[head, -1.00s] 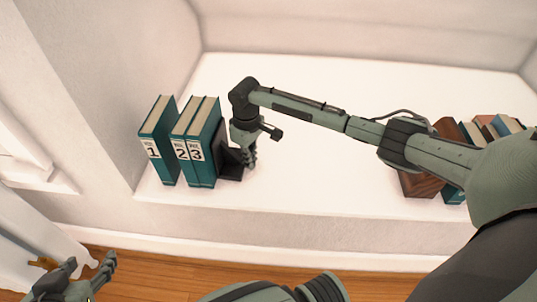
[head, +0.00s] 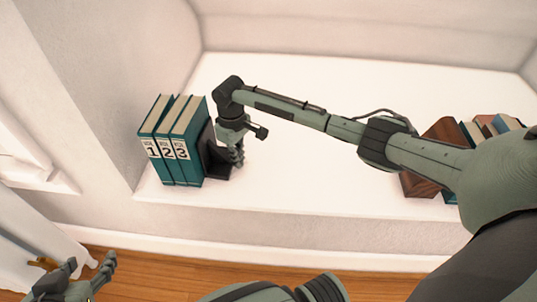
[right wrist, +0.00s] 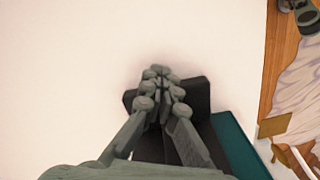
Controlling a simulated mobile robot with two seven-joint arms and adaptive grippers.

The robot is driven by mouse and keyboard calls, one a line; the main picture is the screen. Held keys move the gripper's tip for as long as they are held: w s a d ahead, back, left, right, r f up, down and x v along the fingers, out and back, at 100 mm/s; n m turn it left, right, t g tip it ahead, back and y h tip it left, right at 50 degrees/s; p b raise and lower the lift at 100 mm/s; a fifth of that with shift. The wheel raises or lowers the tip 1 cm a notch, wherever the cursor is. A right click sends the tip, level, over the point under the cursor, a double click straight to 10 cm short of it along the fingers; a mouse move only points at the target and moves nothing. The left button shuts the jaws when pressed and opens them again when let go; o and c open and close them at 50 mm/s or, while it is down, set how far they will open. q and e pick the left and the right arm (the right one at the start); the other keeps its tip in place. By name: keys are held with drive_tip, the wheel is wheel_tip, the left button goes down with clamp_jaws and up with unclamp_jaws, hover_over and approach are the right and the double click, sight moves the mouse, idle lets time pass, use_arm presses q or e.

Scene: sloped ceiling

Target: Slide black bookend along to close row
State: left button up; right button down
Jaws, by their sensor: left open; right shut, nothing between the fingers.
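Three teal books labelled 1 (head: 157,150), 2 (head: 169,152) and 3 (head: 184,153) stand upright side by side at the left end of the white ledge. The black bookend (head: 212,156) stands against the right side of book 3. My right gripper (head: 238,162) is shut and empty, fingers down, at the right side of the bookend. In the right wrist view the shut fingers (right wrist: 163,80) are over the dark bookend (right wrist: 197,94), with a teal book (right wrist: 240,148) beyond it. My left gripper (head: 88,274) is open and empty at the lower left, off the ledge.
A brown wooden block (head: 440,131) and several more books (head: 485,128) stand at the ledge's right, partly behind my right arm. The ledge (head: 310,180) between is clear. A wall bounds the left end. Wooden floor (head: 180,272) lies below the front edge.

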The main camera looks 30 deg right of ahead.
sight(209, 143)
drive_tip(key=shift+w+a+b, duration=0.15)
drive_tip(key=shift+w+a, duration=0.35)
drive_tip(key=shift+a, duration=0.3)
drive_tip(key=shift+w+a+b, duration=0.15)
drive_tip(key=shift+w+a, duration=0.3)
drive_tip(key=shift+a, duration=0.35)
drive_tip(key=shift+w+a+r+b, duration=0.1)
drive_tip(key=shift+w+a+b, duration=0.35)
drive_tip(key=shift+a, duration=0.4)
drive_tip(key=shift+w+a+f+b, duration=0.1)
drive_tip(key=shift+w+a+b, duration=0.2)
drive_tip(key=shift+w+a, duration=0.45)
drive_tip(key=shift+w+a+r+b, duration=0.1)
drive_tip(key=shift+w+a+b, duration=0.25)
drive_tip(key=shift+a, duration=0.65)
drive_tip(key=shift+s+d+r+p, duration=0.1)
drive_tip(key=shift+s+d+p, duration=0.3)
drive_tip(key=shift+p, duration=0.55)
drive_tip(key=shift+s+d+p, duration=0.2)
drive_tip(key=shift+d+p, duration=0.2)
drive_tip(key=shift+d, duration=0.1)
drive_tip(key=r+p, duration=0.3)
drive_tip(key=p, duration=0.1)
drive_tip(key=r+p, duration=0.4)
drive_tip(key=shift+d+r+p, duration=0.2)
drive_tip(key=shift+r+p, duration=0.05)
drive_tip(key=shift+p, duration=0.1)
drive_tip(key=shift+r, duration=1.05)
